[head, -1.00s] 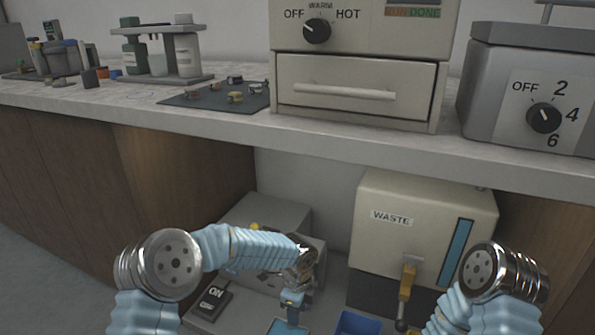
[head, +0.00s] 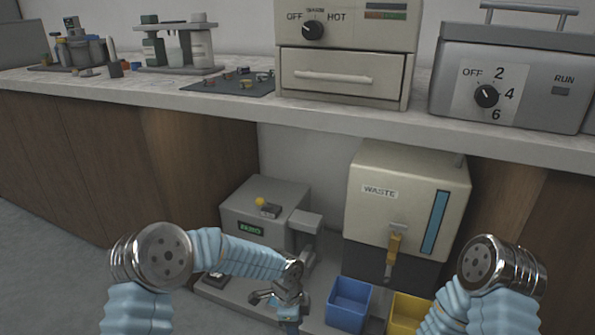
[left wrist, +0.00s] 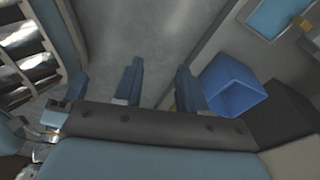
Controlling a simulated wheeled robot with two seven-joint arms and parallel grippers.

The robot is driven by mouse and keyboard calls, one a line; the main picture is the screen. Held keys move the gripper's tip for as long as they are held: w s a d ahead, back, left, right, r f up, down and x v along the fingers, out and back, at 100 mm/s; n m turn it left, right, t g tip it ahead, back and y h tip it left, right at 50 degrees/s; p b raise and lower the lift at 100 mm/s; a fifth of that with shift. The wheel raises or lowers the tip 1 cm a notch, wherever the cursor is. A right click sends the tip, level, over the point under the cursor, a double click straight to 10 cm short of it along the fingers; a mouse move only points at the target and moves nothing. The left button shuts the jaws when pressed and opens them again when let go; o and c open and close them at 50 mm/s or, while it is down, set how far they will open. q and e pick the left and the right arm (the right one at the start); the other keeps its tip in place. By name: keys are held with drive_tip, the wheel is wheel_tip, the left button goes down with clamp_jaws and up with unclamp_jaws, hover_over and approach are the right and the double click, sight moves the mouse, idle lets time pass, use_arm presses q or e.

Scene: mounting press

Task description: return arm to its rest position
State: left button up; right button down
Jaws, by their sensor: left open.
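My left arm comes in from the left in the head view and bends across in front of the low grey machine. My left gripper (head: 289,316) hangs down at the bottom edge of that view, beside the blue bin. In the left wrist view its fingers are spread over grey floor with nothing between them. My right arm's upper part shows at the lower right of the head view. Its gripper is outside both views.
A grey machine (head: 248,208) with a green display stands low under the counter. A WASTE container (head: 400,180), blue bin (head: 347,303) and yellow bin (head: 404,312) stand right of it. The counter (head: 200,99) above holds a drawer unit (head: 342,80), dial box (head: 535,75) and bottle rack (head: 185,68).

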use_arm(q)
drive_tip(key=s+a+f+n+h+p, duration=0.1)
drive_tip(key=s+a+n+p, duration=0.3)
drive_tip(key=s+n, duration=0.6)
drive_tip(key=s+a+f+n+t+h+p, duration=0.1)
drive_tip(key=s+a+n+p, duration=0.3)
drive_tip(key=s+a+n, duration=0.3)
drive_tip(key=s+n, duration=0.3)
drive_tip(key=n, duration=0.1)
drive_tip(key=shift+f+n+t+h+p, duration=0.15)
drive_tip(key=shift+n+t+h+p, duration=0.15)
drive_tip(key=shift+n+p, duration=0.1)
drive_tip(key=shift+c, duration=0.4)
